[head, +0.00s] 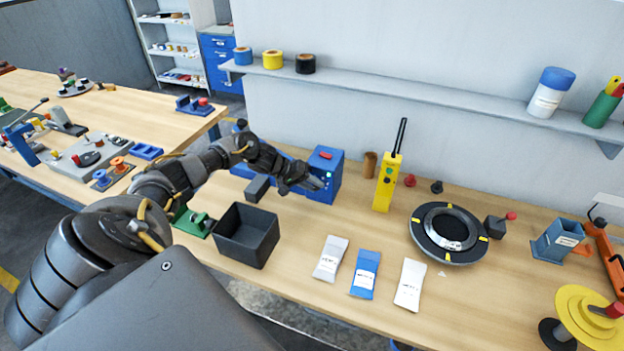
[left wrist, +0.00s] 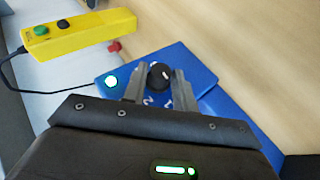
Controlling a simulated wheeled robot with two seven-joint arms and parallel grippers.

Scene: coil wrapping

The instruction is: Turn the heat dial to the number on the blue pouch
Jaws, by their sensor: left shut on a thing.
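The blue pouch (head: 365,274) lies on the table between a grey pouch (head: 331,258) and a white pouch (head: 410,284); its printed label is too small to read in the head view. The heat dial (left wrist: 159,76) is a black knob with a light mark on the blue machine (left wrist: 203,68). Part of a number scale shows on the face beside the dial. My left gripper (left wrist: 152,88) is shut on the dial, one finger on each side. The blue machine (head: 325,163) also shows in the head view, partly behind my gripper (head: 318,183). My right gripper is not in view.
A yellow control box (head: 386,183) with a black antenna-like rod stands right of the machine. A dark open bin (head: 246,236) stands below my left forearm. A black ring turntable (head: 448,233) is to the right. Bare table lies in front of the machine.

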